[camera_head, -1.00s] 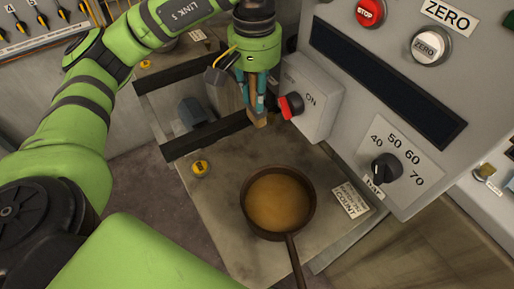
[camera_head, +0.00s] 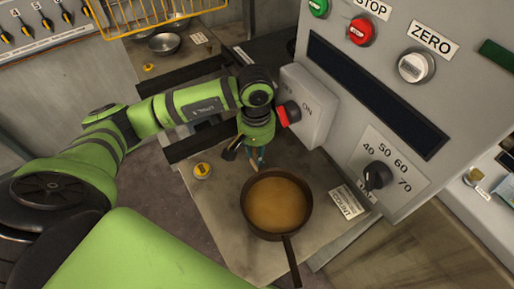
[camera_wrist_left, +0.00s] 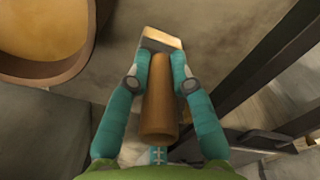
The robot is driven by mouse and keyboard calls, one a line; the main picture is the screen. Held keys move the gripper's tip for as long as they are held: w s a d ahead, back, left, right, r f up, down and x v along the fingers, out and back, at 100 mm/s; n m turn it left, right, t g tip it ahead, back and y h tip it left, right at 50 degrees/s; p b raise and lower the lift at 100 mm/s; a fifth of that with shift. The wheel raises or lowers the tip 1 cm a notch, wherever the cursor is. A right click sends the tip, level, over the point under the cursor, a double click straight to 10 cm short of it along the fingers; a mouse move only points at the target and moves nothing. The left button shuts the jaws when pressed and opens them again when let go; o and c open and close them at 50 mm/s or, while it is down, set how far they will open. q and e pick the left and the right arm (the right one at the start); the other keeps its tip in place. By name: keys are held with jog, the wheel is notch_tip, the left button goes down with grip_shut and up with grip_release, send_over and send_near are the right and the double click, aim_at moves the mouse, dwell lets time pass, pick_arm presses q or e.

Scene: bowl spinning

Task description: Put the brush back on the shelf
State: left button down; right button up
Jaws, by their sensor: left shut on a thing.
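My left gripper (camera_head: 257,158) points down just beyond the pan's far rim in the head view. In the left wrist view its blue-green fingers (camera_wrist_left: 162,85) are shut around the brown round handle of the brush (camera_wrist_left: 160,110). A pale, flat-edged end of the brush (camera_wrist_left: 160,38) shows past the fingertips. In the head view the brush is mostly hidden by the gripper. I cannot tell whether its end touches the worktop. No thing in view is clearly the shelf; a yellow wire rack (camera_head: 150,18) hangs at the top left.
A dark pan (camera_head: 277,203) with brown content sits on the worktop (camera_head: 225,225); its rim fills the wrist view's upper left (camera_wrist_left: 55,72). A switch box (camera_head: 305,108) with a red knob stands close right of my gripper. Metal bowls (camera_head: 164,43) sit at the back. A control panel (camera_head: 400,110) stands right.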

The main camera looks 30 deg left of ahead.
pick_arm(q)
jog(key=shift+f, duration=0.25)
jog(key=shift+f, duration=0.2)
jog(key=c, duration=1.1)
grip_release()
jog(key=shift+r, duration=0.1)
